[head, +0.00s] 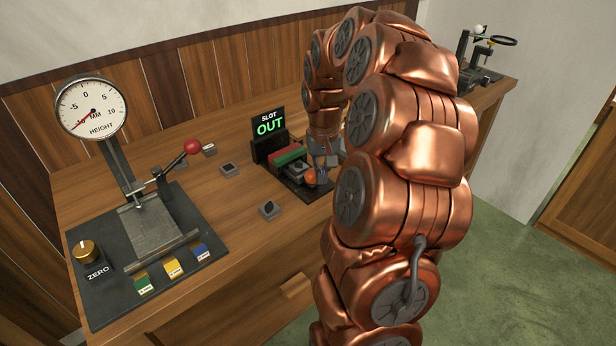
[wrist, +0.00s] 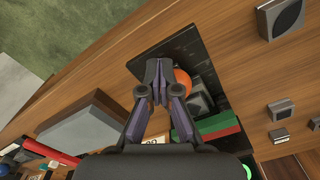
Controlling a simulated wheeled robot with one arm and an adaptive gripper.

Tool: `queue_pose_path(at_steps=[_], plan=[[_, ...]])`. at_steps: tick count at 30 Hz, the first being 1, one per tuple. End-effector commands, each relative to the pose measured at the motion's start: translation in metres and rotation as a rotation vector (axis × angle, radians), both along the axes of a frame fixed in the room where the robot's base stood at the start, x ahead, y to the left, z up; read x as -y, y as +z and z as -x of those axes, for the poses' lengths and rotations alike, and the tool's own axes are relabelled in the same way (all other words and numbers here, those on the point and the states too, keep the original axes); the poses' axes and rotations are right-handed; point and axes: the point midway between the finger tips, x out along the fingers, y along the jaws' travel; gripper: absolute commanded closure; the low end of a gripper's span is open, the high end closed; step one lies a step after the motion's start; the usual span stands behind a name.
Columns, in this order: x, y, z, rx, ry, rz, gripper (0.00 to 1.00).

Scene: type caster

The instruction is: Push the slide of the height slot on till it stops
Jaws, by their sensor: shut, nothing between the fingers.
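The height slot (head: 289,160) stands on the bench in the head view, a dark device with a green and red block and a sign reading "SLOT OUT" (head: 269,124). Its slide has an orange knob (head: 310,177), which also shows in the wrist view (wrist: 183,82). A grey block (wrist: 197,104) lies beside the knob, towards the green and red bars (wrist: 217,127). My gripper (wrist: 158,65) is shut and empty, with its fingertips just beside the knob. I cannot tell whether they touch it. My arm hides the slot's right side in the head view.
A height gauge (head: 91,108) with a red-knobbed lever stands on a dark plate at the left. Several small type blocks (head: 269,209) lie on the bench between gauge and slot. Another device (head: 480,60) stands at the far right end.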

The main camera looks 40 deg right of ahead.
Motion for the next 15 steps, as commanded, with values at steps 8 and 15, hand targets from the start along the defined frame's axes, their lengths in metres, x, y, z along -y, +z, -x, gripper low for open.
queue_pose_path(at_steps=[8,15], plan=[[0.0,-0.0004,-0.0058,0.0,0.0,0.0,1.0],[0.0,0.0,-0.0066,0.0,0.0,0.0,1.0]])
